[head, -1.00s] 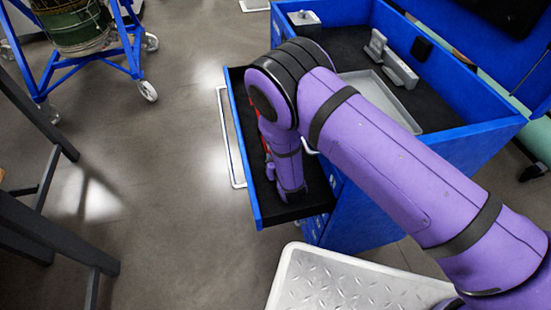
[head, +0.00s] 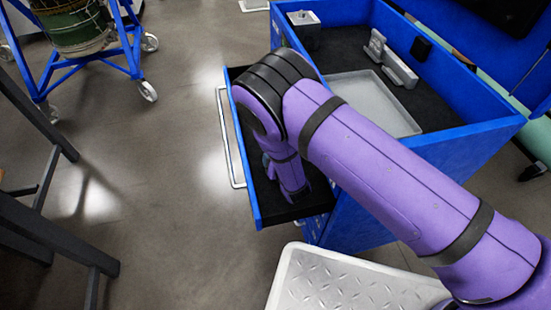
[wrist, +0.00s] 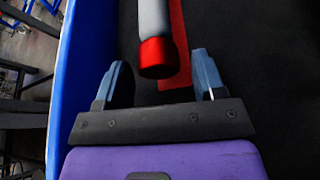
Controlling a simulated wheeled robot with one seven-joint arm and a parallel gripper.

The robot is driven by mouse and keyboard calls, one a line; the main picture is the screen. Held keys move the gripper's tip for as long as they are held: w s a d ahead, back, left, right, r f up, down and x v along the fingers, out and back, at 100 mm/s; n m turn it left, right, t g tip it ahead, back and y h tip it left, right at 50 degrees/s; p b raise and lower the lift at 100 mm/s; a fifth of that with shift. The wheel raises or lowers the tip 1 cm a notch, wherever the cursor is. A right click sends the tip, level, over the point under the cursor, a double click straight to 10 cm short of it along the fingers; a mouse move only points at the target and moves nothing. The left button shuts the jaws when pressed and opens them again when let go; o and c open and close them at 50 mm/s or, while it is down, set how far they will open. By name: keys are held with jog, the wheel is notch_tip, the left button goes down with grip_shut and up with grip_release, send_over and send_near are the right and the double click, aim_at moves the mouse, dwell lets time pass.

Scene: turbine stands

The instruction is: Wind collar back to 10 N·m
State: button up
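The wrist view shows a grey rod with a red end collar (wrist: 157,56), the near end of a wrench-like tool lying in the open drawer. The collar end lies between the fingers of my gripper (wrist: 162,76), with gaps on both sides. My gripper is open and holds nothing. The far end of the tool is out of the picture, and no scale marks can be read. In the head view my arm covers the tool and most of my gripper.
The open blue drawer (head: 247,178) has a dark liner and its blue wall (wrist: 75,70) runs close left of my gripper. A red strip (wrist: 180,45) lies under the tool. The blue cabinet (head: 452,133) holds a grey tray (head: 385,105). A tread-plate step (head: 335,285) stands in front.

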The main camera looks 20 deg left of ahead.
jog(key=v, duration=1)
jog(key=shift+s+d+r, duration=0.2)
jog(key=shift+s+d, duration=0.05)
jog(key=shift+s, duration=0.05)
dwell(0.4)
